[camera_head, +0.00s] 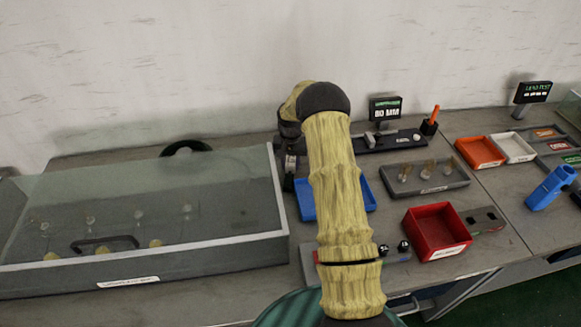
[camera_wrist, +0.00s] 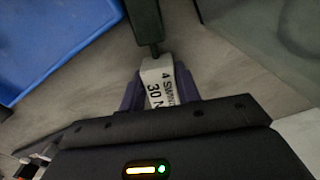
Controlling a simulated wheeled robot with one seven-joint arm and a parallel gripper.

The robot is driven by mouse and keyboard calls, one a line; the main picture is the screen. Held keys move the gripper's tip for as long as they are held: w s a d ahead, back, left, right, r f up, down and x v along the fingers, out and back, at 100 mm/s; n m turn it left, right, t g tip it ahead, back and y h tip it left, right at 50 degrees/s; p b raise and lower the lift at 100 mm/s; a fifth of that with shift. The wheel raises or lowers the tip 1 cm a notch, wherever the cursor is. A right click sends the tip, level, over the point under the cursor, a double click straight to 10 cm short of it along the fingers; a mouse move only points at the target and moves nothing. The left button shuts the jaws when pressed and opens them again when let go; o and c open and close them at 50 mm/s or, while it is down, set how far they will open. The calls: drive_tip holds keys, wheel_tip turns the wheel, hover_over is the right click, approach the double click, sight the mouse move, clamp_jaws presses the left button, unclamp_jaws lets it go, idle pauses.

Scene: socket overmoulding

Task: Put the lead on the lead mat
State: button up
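My gripper shows in the wrist view (camera_wrist: 160,92), with purple fingers on either side of a pale piece (camera_wrist: 158,80) printed "4 SW…" and "30 N". I cannot tell whether the fingers press on it or only straddle it. A dark post (camera_wrist: 147,20) meets its far end. In the head view my arm hides most of the gripper, which is between the glass-lidded case and the blue tray. I cannot make out a lead in the gripper or a marked lead mat. Several small plug-like pieces (camera_head: 426,172) stand on a grey tray (camera_head: 455,183).
The blue tray (camera_head: 305,203) is beside my gripper; it also shows in the wrist view (camera_wrist: 40,35). The glass-lidded case (camera_head: 150,250) fills the left. A red bin (camera_head: 437,230), orange tray (camera_head: 478,152), white tray (camera_head: 513,147) and blue device (camera_head: 551,187) are right.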

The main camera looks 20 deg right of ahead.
drive_tip(key=shift+c, duration=1)
